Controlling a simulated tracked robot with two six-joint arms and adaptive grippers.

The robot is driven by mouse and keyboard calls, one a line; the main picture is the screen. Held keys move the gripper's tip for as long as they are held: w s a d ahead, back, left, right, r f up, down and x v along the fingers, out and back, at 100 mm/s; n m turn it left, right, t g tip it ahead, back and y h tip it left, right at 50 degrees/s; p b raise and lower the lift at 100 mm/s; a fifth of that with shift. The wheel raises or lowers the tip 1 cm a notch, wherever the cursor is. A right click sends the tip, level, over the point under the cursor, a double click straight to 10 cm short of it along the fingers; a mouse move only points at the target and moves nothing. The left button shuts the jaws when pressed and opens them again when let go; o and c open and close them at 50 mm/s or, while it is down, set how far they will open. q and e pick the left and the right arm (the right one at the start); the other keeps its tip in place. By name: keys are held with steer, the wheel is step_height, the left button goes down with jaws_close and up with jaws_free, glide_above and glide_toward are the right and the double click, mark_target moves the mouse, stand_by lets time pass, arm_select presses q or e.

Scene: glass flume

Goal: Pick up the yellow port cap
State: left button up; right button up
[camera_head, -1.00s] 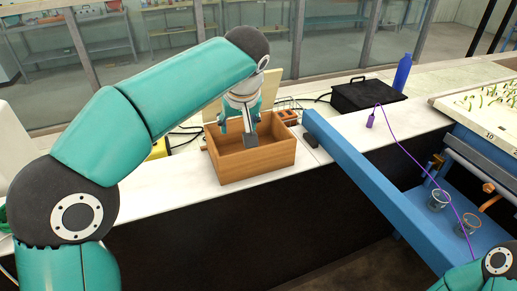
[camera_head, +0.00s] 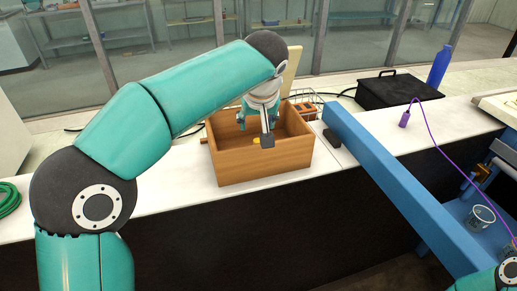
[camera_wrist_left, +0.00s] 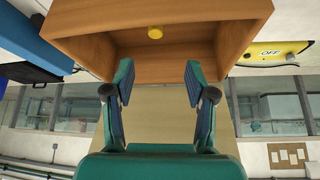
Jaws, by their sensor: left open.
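The yellow port cap (camera_head: 257,141) is a small round yellow piece inside the open wooden box (camera_head: 265,167). In the head view it shows only partly, behind my left gripper (camera_head: 255,128). In the left wrist view the cap (camera_wrist_left: 155,32) is fully visible against the box's inner wood, near the top of the picture. My left gripper (camera_wrist_left: 159,75) is open and empty, its two fingers spread apart, with the cap ahead of the gap between them and not touched. My right gripper is out of view; only part of my right arm shows at the bottom right.
The wooden box walls (camera_wrist_left: 234,28) surround the cap. A blue beam (camera_head: 385,180) runs close to the box's right. A yellow "OFF" device (camera_wrist_left: 270,52) stands beside the box.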

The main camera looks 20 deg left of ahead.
mark_target(258, 140)
arm_select(q)
steer(key=x, duration=0.8)
steer(key=shift+w+d+f, duration=0.15)
steer(key=shift+w+d, duration=0.05)
steer(key=shift+d, duration=0.1)
steer(key=shift+p+x, duration=0.8)
steer(key=shift+x, duration=1.9)
steer(key=shift+w, duration=0.15)
steer(key=shift+c, duration=0.2)
steer(key=c, duration=0.9)
